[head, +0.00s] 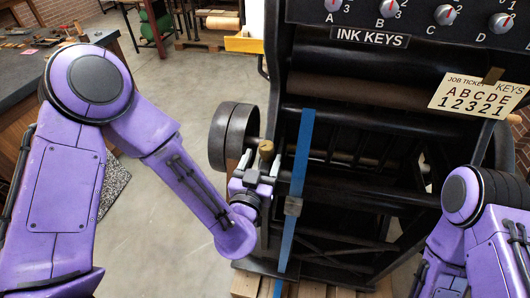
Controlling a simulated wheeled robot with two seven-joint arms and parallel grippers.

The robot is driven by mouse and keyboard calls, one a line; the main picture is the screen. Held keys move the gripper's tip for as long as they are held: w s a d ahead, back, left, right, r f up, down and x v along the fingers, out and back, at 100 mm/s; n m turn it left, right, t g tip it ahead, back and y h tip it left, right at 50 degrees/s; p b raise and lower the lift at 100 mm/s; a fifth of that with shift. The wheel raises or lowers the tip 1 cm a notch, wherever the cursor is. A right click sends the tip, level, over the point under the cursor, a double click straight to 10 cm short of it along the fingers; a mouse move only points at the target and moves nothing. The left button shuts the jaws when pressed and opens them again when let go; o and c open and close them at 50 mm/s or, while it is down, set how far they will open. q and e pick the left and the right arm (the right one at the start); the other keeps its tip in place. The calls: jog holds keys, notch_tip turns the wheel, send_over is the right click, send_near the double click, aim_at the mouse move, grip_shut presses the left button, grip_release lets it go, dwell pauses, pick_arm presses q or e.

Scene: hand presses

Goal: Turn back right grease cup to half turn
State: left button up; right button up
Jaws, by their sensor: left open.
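A small brass cup (266,147) shows at the left side of the black press, near the dark wheels; I take it for a grease cup. My left gripper (261,164) points up at it from just below, open, with one finger on each side of its lower part. I cannot tell whether the fingers touch it. The cup's turn marking is too small to read. Which cup is the back right one cannot be told from this view. Part of my right arm shows at the lower right, but its gripper is out of view.
The black press (340,190) fills the middle and right. A blue strip (297,155) runs down close to the right of my left gripper. An ink keys panel (400,20) and a job ticket (478,97) are above. A dark-topped bench (30,70) stands left; open floor lies between.

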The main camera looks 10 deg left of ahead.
aim_at(264, 153)
pick_arm(q)
jog(key=w, duration=0.3)
jog(key=shift+w+p, duration=0.2)
jog(key=shift+p, duration=0.2)
pick_arm(e)
jog(key=shift+r, duration=0.75)
pick_arm(q)
jog(key=c, duration=1.1)
jog(key=shift+o, duration=0.2)
jog(key=shift+a+m+h, duration=0.1)
jog(key=shift+m+h, duration=0.7)
jog(key=shift+h, duration=0.5)
jog(key=o, duration=1.1)
jog(key=shift+c, duration=0.2)
pick_arm(e)
jog(key=shift+f, duration=0.1)
